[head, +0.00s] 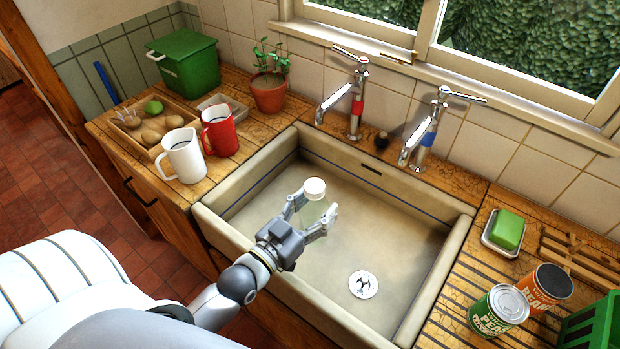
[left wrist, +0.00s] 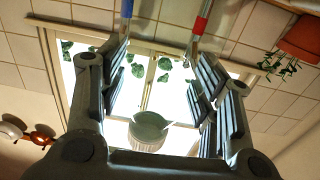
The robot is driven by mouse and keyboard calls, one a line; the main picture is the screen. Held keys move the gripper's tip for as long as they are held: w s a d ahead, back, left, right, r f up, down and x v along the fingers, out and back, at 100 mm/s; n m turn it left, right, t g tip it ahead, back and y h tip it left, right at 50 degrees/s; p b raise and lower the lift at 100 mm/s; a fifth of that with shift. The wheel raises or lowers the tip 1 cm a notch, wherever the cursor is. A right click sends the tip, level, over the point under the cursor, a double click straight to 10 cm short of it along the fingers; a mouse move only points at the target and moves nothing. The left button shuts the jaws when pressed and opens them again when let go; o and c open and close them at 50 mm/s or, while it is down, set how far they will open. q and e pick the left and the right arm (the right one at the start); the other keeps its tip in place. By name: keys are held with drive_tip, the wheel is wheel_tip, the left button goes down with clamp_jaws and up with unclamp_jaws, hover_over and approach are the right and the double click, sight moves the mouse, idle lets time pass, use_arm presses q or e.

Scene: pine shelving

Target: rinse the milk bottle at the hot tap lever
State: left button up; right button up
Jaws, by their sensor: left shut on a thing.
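My left gripper (head: 318,212) is shut on the milk bottle (head: 314,189), whose round white top shows between the fingertips. The bottle's see-through body is hard to make out against the sink. In the left wrist view the bottle (left wrist: 151,130) shows between the two fingers of the left gripper (left wrist: 155,95). Bottle and gripper are over the left part of the sink (head: 400,225), apart from both taps. The hot tap (head: 356,105) has a red band and a lever (head: 348,54) on top. My right gripper is in neither view.
The blue-banded tap (head: 427,130) stands right of the red one. A potted plant (head: 269,92), red jug (head: 219,131) and white jug (head: 183,157) stand left of the sink. Green soap (head: 508,229) and two cans are at the right. The sink floor is clear apart from its drain (head: 363,284).

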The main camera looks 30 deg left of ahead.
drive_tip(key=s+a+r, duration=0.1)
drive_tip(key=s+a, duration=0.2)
use_arm(q)
drive_tip(key=w+a+f+b, duration=0.1)
drive_tip(key=w+a+b, duration=0.2)
drive_tip(key=w, duration=0.5)
drive_tip(key=w+a+f+b, duration=0.1)
drive_tip(key=w+a+b, duration=0.3)
drive_tip(key=w, duration=0.4)
drive_tip(key=shift+w+a+f+b, duration=0.15)
drive_tip(key=shift+a+f+b, duration=0.05)
drive_tip(key=shift+b, duration=0.25)
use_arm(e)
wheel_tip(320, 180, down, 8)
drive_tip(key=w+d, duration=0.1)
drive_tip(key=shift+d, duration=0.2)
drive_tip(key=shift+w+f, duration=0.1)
